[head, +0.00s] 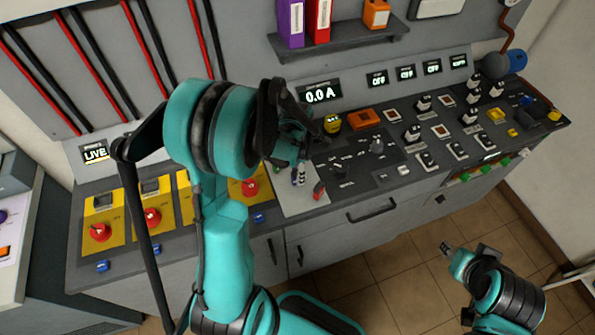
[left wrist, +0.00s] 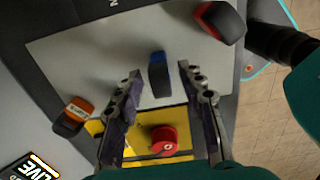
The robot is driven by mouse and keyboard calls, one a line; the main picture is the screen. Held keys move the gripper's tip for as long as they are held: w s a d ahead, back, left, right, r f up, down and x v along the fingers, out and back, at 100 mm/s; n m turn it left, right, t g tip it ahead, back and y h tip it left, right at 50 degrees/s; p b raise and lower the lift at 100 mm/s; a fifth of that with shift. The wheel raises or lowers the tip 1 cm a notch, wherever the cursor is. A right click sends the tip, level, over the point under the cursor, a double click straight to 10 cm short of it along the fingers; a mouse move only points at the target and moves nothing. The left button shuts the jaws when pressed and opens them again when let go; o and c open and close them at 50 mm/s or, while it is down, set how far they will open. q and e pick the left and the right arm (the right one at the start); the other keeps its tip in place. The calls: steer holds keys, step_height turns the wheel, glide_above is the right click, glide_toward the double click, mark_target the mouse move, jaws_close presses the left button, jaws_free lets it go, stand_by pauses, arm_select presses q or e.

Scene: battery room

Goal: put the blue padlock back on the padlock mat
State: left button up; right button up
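The blue padlock (left wrist: 158,76) is on or just above the light grey padlock mat (left wrist: 100,50) in the left wrist view, near the mat's edge by a yellow panel. My left gripper (left wrist: 160,72) is open, with one finger on each side of the padlock and a visible gap to each. In the head view my left gripper (head: 299,177) is over the mat (head: 306,205), and my arm hides much of that area. My right gripper (head: 446,248) is at the lower right over the floor, away from the console; its finger opening is unclear.
A red padlock (left wrist: 220,21) and an orange one (left wrist: 72,116) lie at the mat's sides. A yellow panel with a red knob (left wrist: 163,140) adjoins the mat. The console has several switches and a 0.0 A display (head: 320,95). A shelf (head: 340,42) hangs behind.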

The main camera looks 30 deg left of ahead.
arm_select(q)
steer(key=shift+r+p, duration=0.3)
step_height(320, 180, up, 11)
steer(key=p, duration=0.3)
steer(key=s+d+r+m+t, duration=0.3)
steer(key=s+d+r+m, duration=0.1)
steer(key=m, duration=1)
steer(key=s+d+r+m+t, duration=0.4)
steer(key=s+d+m, duration=0.2)
steer(key=m, duration=0.8)
steer(key=shift+s+r, duration=0.2)
steer(key=shift+s, duration=0.15)
